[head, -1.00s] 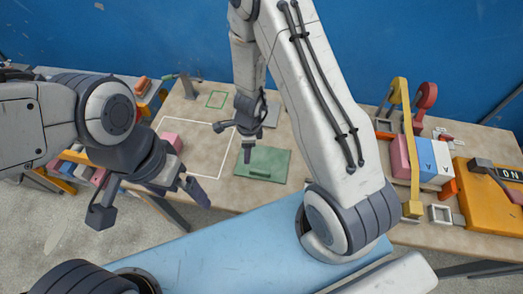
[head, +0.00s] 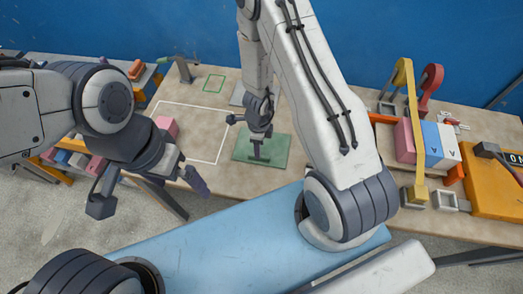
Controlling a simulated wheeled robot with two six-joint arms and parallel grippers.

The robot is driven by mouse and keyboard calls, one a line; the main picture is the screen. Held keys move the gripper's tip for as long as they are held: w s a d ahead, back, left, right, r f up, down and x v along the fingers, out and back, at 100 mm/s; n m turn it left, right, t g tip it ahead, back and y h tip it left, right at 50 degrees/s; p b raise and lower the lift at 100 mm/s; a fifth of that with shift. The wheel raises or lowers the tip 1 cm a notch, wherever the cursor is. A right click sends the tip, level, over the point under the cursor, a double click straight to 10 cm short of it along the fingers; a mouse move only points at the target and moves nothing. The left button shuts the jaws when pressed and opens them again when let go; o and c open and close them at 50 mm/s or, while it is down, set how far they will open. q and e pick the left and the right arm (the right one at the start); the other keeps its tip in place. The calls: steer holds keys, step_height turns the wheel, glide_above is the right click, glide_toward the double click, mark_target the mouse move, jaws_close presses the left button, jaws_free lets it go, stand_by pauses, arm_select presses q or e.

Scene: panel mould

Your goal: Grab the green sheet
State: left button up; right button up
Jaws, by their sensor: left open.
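The green sheet (head: 279,149) lies flat on the table, right of the white outline. My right gripper (head: 250,138) is over the sheet, with one dark finger toward its middle and another part out to the left. It is small and seen at an angle, so I cannot tell its opening or whether it touches the sheet. It hides part of the sheet. My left gripper (head: 150,194) is open and empty, in front of the table's left part, with its fingers wide apart and away from the sheet.
A pink block (head: 167,126) sits by the white outline (head: 222,150). A small green outline (head: 214,83) is behind. At right are a yellow-armed fixture (head: 411,130), pink, blue and white blocks (head: 432,145) and an orange panel (head: 487,187). Bare table lies around the sheet.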

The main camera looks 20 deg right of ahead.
step_height(320, 180, down, 5)
steer(key=b, duration=0.4)
steer(key=shift+s+a+r, duration=0.1)
steer(key=shift+r, duration=0.1)
steer(key=shift+r, duration=0.1)
jaws_close()
